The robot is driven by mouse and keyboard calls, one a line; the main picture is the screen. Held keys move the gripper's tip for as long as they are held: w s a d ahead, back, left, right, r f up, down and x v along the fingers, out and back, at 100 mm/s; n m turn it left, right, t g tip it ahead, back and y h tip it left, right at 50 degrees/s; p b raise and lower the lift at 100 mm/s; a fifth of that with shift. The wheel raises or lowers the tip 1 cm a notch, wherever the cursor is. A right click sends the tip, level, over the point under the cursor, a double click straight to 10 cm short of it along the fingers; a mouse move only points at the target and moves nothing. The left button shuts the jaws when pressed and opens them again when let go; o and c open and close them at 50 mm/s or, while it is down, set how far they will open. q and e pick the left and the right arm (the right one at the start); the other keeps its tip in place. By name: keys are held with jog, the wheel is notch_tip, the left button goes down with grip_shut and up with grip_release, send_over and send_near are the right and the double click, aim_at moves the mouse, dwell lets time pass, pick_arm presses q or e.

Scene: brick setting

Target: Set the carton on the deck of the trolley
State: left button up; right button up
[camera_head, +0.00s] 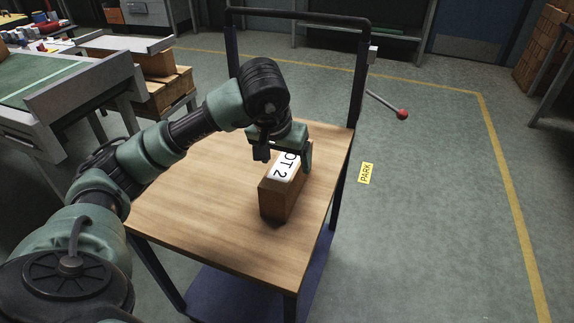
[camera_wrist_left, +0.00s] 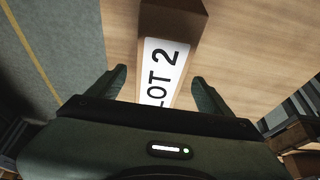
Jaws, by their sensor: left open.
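The brown carton (camera_head: 275,203) with a white "LOT 2" label stands on the wooden deck (camera_head: 195,205) of the trolley, right of the deck's middle. My left gripper (camera_head: 284,163) is above the carton's far part, with its fingers open on either side of it. In the left wrist view the carton (camera_wrist_left: 178,20) lies between the two spread fingers (camera_wrist_left: 159,76), with a gap showing at each side. The carton's far end is partly hidden by the gripper in the head view. My right gripper is not in view.
The trolley's dark upright handle frame (camera_head: 300,14) rises at the deck's far edge. A red-knobbed lever (camera_head: 402,113) sticks out at its right. A yellow PARK tag (camera_head: 366,172) is beside the trolley. A grey conveyor-like table (camera_head: 80,85) stands at the left.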

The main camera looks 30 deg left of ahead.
pick_arm(q)
jog(key=p+v, duration=0.1)
jog(key=v, duration=0.6)
jog(key=shift+s, duration=0.1)
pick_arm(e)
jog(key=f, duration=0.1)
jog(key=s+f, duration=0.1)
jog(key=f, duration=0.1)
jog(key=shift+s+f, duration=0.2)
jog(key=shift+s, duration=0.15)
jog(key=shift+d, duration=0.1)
